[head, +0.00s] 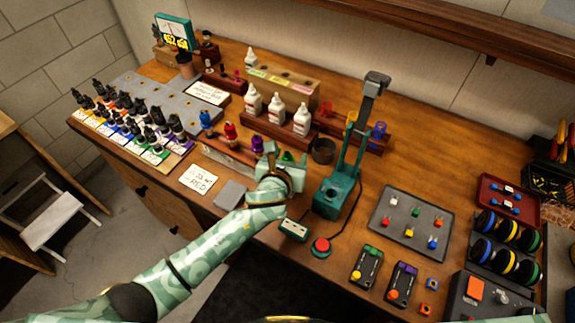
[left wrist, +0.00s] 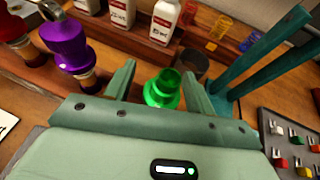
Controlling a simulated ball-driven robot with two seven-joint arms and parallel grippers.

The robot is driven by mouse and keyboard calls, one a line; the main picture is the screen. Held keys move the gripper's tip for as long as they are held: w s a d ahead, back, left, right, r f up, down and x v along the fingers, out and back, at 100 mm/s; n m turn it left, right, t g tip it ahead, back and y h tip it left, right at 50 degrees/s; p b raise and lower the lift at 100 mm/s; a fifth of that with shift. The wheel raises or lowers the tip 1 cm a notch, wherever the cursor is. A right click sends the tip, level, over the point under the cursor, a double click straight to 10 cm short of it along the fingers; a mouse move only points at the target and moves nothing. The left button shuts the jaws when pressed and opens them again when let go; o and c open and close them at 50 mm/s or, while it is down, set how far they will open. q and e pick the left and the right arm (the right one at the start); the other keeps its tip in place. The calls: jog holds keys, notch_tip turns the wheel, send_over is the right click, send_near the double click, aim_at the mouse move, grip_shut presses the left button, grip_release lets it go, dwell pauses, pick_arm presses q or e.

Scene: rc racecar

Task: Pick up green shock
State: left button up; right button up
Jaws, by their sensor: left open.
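The green shock (left wrist: 163,88) stands between the two fingers of my left gripper (left wrist: 160,85) in the left wrist view. The fingers are apart, with a gap on each side of it. In the head view my left gripper (head: 281,160) is over the shock rack, and only a bit of the green shock (head: 288,157) shows past it. A purple shock (left wrist: 66,45) stands to the left of the gripper in the wrist view; red (head: 230,131) and blue (head: 205,118) shocks stand further left in the head view. My right gripper is not in view.
White bottles (head: 276,107) stand in a wooden rack behind the shocks. A teal press (head: 338,185) stands close right of my left gripper, with a dark cup (head: 323,151) near it. A note card (head: 198,179) and a grey block (head: 230,194) lie in front.

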pick_arm(q)
jog(key=shift+s+r, duration=0.1)
jog(key=shift+c, duration=0.5)
jog(key=c, duration=0.9)
jog(key=shift+c, duration=0.2)
notch_tip(320, 180, up, 10)
jog(key=p, duration=0.3)
jog(key=shift+p, duration=0.4)
jog(key=shift+f+b, duration=0.75)
jog(key=shift+f, duration=0.7)
